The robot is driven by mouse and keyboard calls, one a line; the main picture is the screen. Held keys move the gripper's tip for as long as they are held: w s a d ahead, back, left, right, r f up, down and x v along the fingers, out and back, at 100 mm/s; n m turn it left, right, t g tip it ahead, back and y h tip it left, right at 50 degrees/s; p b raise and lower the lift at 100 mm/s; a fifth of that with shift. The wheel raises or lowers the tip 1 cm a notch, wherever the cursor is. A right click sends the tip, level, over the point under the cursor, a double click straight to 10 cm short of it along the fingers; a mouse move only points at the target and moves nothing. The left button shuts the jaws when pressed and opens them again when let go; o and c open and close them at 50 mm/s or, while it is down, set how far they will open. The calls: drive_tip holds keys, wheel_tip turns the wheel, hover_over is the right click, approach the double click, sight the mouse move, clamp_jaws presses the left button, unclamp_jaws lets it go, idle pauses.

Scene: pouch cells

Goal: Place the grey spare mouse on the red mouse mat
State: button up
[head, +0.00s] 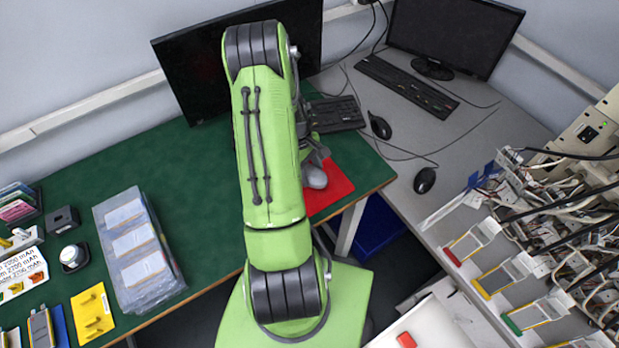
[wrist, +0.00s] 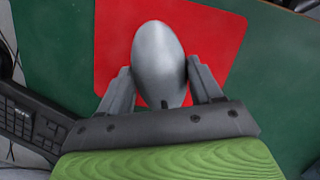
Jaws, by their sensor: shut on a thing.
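The grey mouse (wrist: 160,62) is between the two fingers of my gripper (wrist: 158,92) in the wrist view. The fingers are shut on its sides. The red mouse mat (wrist: 222,45) lies on the green desk directly behind and below the mouse in that view. In the head view the grey mouse (head: 315,176) appears over the red mat (head: 333,190), near the desk's front right corner. My arm covers the left part of the mat there. I cannot tell whether the mouse touches the mat or is a little above it.
A black keyboard (head: 337,114) lies behind the mat, with a black mouse (head: 380,126) to its right. Another black mouse (head: 425,180) is on the grey desk. A large dark monitor (head: 190,70) stands behind my arm. Clear pouches (head: 165,285) lie at the left.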

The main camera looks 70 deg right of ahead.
sight(309, 177)
drive_tip(key=shift+f, duration=1.9)
drive_tip(key=shift+f+b, duration=0.15)
drive_tip(key=shift+b, duration=0.15)
drive_tip(key=o, duration=1.1)
drive_tip(key=shift+r, duration=0.3)
drive_tip(key=p+v, duration=0.1)
drive_tip(key=v, duration=1)
drive_tip(key=shift+w+r+p, duration=0.1)
drive_tip(key=shift+r+p, duration=0.25)
